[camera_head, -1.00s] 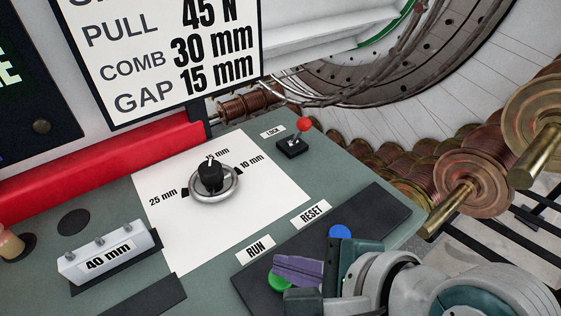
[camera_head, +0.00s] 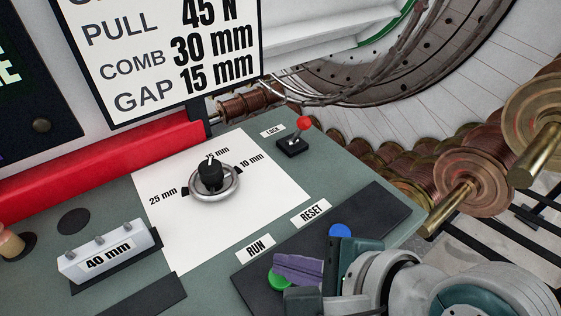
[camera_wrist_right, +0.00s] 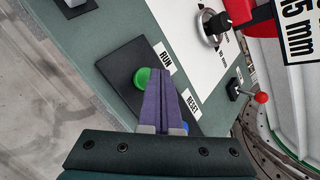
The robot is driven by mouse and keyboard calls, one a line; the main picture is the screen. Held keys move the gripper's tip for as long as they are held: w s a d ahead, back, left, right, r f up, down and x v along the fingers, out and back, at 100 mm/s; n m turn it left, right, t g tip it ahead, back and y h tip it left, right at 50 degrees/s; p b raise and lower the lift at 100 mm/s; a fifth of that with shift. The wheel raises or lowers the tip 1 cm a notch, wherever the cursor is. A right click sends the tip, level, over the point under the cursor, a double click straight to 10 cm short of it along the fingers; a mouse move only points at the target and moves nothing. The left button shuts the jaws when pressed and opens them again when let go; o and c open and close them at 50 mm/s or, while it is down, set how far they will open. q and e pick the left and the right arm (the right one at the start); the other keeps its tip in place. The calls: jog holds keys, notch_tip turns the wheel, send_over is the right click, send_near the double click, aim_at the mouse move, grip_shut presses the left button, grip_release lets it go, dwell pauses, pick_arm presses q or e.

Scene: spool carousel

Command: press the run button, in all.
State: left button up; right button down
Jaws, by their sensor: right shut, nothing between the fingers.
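The green run button (camera_head: 278,281) is on the dark panel below the RUN label (camera_head: 256,248), partly hidden behind my right gripper. My right gripper (camera_head: 276,266) has purple fingers and is shut and empty. Its fingertips are at or just over the green button; I cannot tell if they touch. In the right wrist view the green button (camera_wrist_right: 143,77) shows beside the shut fingertips (camera_wrist_right: 158,82). The blue reset button (camera_head: 340,231) is just behind the right gripper, near the RESET label (camera_head: 311,213). My left gripper is not in view.
A black knob (camera_head: 210,177) stands on a white dial plate (camera_head: 178,243). A red-tipped lock lever (camera_head: 303,124) is behind it. A 40 mm block (camera_head: 105,254) is at left. Copper spools (camera_head: 470,165) hang at right. A sign (camera_head: 165,50) stands at the back.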

jog(key=shift+f, duration=0.1)
dwell(0.3)
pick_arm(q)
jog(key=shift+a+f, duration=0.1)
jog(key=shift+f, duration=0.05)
pick_arm(e)
jog(key=shift+f, duration=0.35)
pick_arm(q)
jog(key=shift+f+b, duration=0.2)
jog(key=shift+b, duration=0.15)
pick_arm(e)
jog(key=shift+f, duration=0.45)
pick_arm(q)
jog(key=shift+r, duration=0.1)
pick_arm(e)
jog(key=shift+r, duration=0.1)
pick_arm(q)
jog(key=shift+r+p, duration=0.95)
jog(key=shift+p, duration=0.15)
pick_arm(e)
jog(key=shift+r, duration=0.75)
